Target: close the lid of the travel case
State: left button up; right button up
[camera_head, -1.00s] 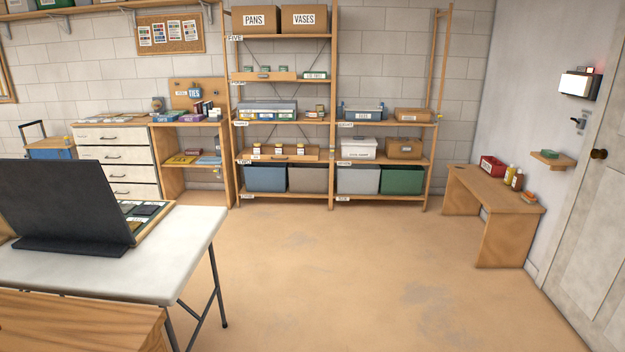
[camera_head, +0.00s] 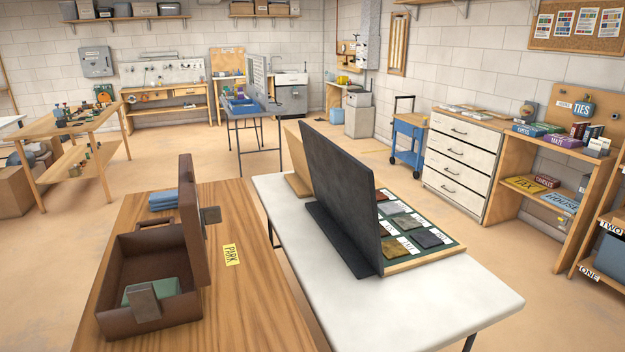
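A brown travel case (camera_head: 125,265) sits open on the wooden table (camera_head: 255,305) at the lower left. Its lid (camera_head: 189,225) stands about upright along the case's right side, seen nearly edge-on. A green item (camera_head: 170,288) lies inside the case. A grey-brown block (camera_head: 143,303) shows at the near wall, and another small grey-brown piece (camera_head: 211,215) shows at the lid's outer face. Neither of my grippers is in view.
A yellow PARK label (camera_head: 231,255) lies right of the case, and folded blue cloth (camera_head: 163,200) behind it. A white table (camera_head: 440,313) with a dark upright panel (camera_head: 340,195) stands close on the right. Open floor lies beyond.

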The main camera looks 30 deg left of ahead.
aim_at(189, 206)
jog(key=i+u, duration=0.2)
jog(key=u, duration=0.2)
jog(key=i+l+u, duration=0.15)
jog(key=u, duration=0.25)
jog(key=i+l+u, duration=0.15)
jog(key=u, duration=0.3)
jog(key=i+l+u, duration=0.1)
jog(key=l+u, duration=0.15)
jog(key=u, duration=0.15)
jog(key=i+l+u, duration=0.1)
jog(key=l+u, duration=0.15)
jog(key=u, duration=0.15)
